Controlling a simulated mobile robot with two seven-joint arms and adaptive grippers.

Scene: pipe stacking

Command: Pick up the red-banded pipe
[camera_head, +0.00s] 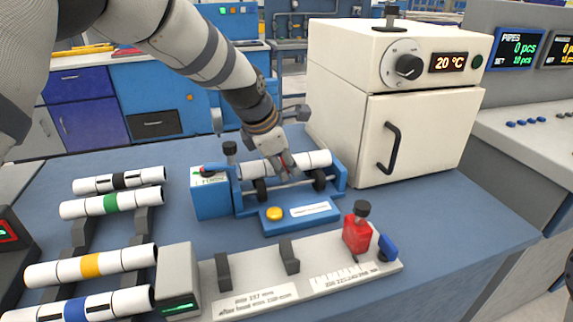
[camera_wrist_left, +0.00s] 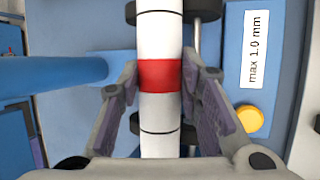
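The red-banded pipe (camera_head: 312,161) is white and lies across the black rollers of a blue fixture (camera_head: 214,200). In the left wrist view its red band (camera_wrist_left: 160,76) is sharp, with thin black rings on either side. My left gripper (camera_wrist_left: 160,82) comes down over the pipe from above. Its two fingers stand on either side of the red band, with the tips against the pipe's sides. In the head view the gripper (camera_head: 282,163) hides part of the pipe's middle. My right gripper is not in view.
Pipes with black (camera_head: 119,181), green (camera_head: 111,204), yellow (camera_head: 91,266) and blue (camera_head: 75,309) bands lie on racks at left. A grey measuring rail (camera_head: 330,265) with a red block (camera_head: 357,234) is in front. A white oven (camera_head: 425,137) stands behind right.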

